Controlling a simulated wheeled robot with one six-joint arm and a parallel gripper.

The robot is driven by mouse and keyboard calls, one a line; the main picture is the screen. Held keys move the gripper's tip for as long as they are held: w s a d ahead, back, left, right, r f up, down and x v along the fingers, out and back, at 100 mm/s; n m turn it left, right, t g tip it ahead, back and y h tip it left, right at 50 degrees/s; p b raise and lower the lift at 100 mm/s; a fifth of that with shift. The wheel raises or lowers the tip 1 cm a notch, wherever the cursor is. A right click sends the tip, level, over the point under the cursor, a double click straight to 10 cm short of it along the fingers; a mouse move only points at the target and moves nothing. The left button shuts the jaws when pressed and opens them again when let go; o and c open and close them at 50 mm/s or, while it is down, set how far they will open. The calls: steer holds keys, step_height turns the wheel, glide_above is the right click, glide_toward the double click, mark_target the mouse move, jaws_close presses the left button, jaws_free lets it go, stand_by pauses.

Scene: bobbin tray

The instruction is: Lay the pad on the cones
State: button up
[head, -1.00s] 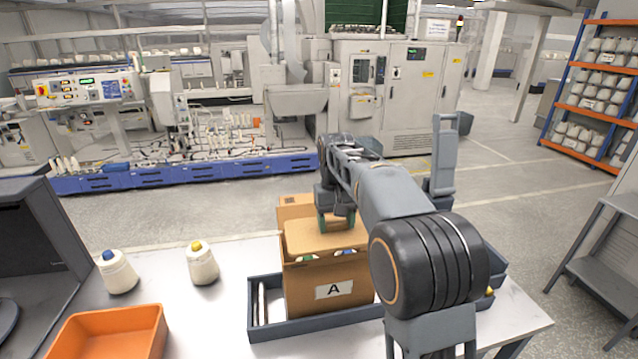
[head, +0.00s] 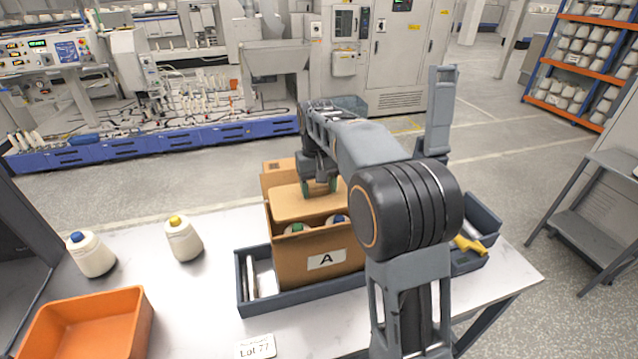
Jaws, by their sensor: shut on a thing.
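A cardboard box marked A (head: 300,262) stands in a dark tray (head: 312,297) on the table. Cones with a green tip (head: 296,229) and a blue tip (head: 337,219) show inside the front of the box. The pad (head: 300,207), a flat tan sheet, is at the box opening, behind these tips. My gripper (head: 321,190) is shut on the pad from above. The pad hides the rear of the box, and my arm covers its right side. I cannot tell whether the pad touches any cone.
Two loose cones, one blue-tipped (head: 90,255) and one yellow-tipped (head: 183,240), stand left of the box. An orange bin (head: 88,325) is at the front left. A Lot 77 card (head: 256,347) lies in front. A yellow tool (head: 469,245) lies in the tray's right part.

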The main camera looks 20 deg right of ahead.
steer(key=shift+f+b, duration=2.45)
steer(key=shift+f, duration=1.5)
steer(key=o, duration=1)
steer(key=r, duration=0.4)
steer(key=w+r, duration=0.1)
steer(key=r, duration=0.4)
steer(key=r+p, duration=0.1)
steer(key=r, duration=0.3)
steer(key=shift+w+r, duration=0.35)
